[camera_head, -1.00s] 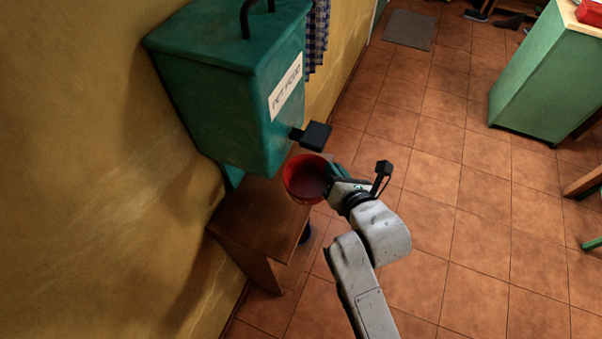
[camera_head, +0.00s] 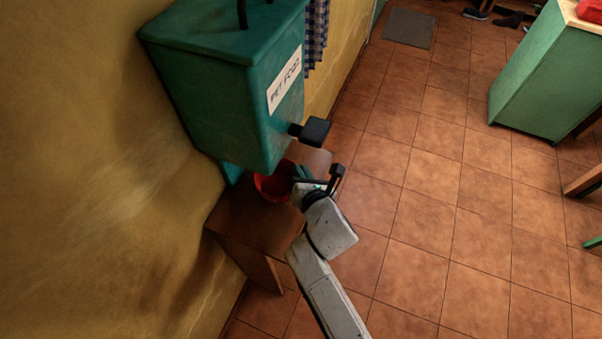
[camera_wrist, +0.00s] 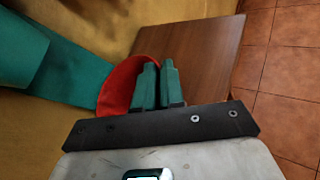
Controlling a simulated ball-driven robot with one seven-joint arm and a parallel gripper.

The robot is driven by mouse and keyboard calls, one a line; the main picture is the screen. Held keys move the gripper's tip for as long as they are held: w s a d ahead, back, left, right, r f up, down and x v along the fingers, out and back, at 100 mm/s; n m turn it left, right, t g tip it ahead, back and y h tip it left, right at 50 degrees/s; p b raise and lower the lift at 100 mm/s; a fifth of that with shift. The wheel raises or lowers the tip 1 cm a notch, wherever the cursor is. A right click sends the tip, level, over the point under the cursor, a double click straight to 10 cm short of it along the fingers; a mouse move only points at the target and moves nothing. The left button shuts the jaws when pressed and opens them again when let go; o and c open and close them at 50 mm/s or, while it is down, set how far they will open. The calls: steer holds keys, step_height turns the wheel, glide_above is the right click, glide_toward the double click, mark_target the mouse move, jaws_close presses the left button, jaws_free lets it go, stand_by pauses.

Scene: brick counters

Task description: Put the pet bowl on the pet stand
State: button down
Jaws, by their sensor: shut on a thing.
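The red pet bowl (camera_head: 268,186) is at the wooden pet stand (camera_head: 250,222), under the front of the green pet food dispenser. My gripper (camera_head: 303,173) is shut on the bowl's right rim. In the wrist view the green fingers of my gripper (camera_wrist: 158,75) are close together over the red bowl (camera_wrist: 122,86), with the brown top of the stand (camera_wrist: 192,50) behind. The fingers and wrist hide part of the bowl. I cannot tell whether the bowl touches the stand's top or is held just above it.
A green counter (camera_head: 545,75) is at the right. The tiled floor (camera_head: 420,220) between is clear.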

steer(key=shift+f, duration=0.1)
steer(key=c, duration=1.2)
jaws_free()
steer(key=shift+c, duration=0.2)
steer(key=v, duration=1.2)
steer(key=shift+p, duration=0.45)
